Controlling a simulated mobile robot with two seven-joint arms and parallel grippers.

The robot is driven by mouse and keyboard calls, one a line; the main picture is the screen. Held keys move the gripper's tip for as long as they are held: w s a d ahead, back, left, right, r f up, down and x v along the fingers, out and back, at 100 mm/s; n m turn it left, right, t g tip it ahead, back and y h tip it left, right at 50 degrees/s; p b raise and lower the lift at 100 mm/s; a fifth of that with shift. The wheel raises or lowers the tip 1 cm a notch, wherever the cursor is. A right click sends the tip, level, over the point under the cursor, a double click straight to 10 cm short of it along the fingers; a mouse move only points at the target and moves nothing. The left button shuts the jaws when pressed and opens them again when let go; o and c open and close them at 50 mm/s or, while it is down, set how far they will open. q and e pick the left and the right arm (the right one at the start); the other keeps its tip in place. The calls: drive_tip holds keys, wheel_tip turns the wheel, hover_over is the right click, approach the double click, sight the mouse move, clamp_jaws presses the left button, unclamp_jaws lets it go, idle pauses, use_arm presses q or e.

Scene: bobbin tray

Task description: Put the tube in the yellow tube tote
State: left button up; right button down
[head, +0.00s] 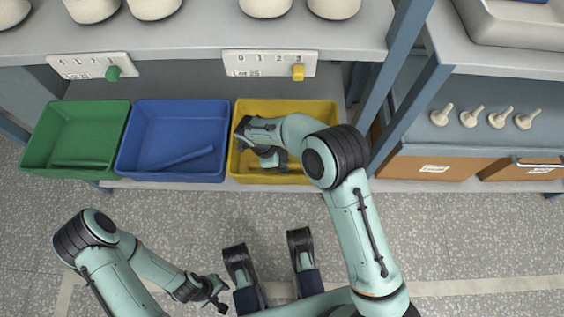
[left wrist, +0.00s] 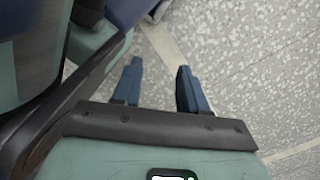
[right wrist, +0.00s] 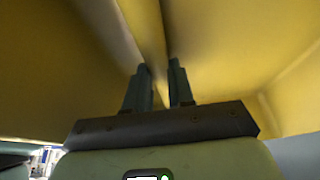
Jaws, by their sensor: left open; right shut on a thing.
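The yellow tube tote (head: 330,112) stands on the lower shelf, right of the blue one. My right gripper (head: 279,163) reaches down inside it. In the right wrist view my right gripper (right wrist: 160,70) is shut on a long yellow tube (right wrist: 147,28), which runs up between the fingers with yellow tote walls around it. In the head view my arm and gripper hide most of the tube. My left gripper (head: 219,300) is open and empty over the floor, far from the totes; its spread fingers show in the left wrist view (left wrist: 158,78).
A blue tote (head: 172,106) and a green tote (head: 88,108) stand to the left, each with a tube of its own colour inside. Number plates hang above, one with a yellow slider (head: 298,72). A blue shelf post (head: 385,80) stands close right of my right arm.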

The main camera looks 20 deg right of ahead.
drive_tip(key=c, duration=1)
unclamp_jaws()
drive_tip(key=shift+f, duration=0.15)
drive_tip(key=shift+r, duration=0.2)
use_arm(q)
drive_tip(key=w+r+t+p, duration=0.2)
drive_tip(key=w+r+p, duration=0.1)
drive_tip(key=w, duration=0.2)
drive_tip(key=shift+w+d, duration=0.3)
drive_tip(key=shift+d, duration=0.05)
use_arm(e)
drive_tip(key=v, duration=1.2)
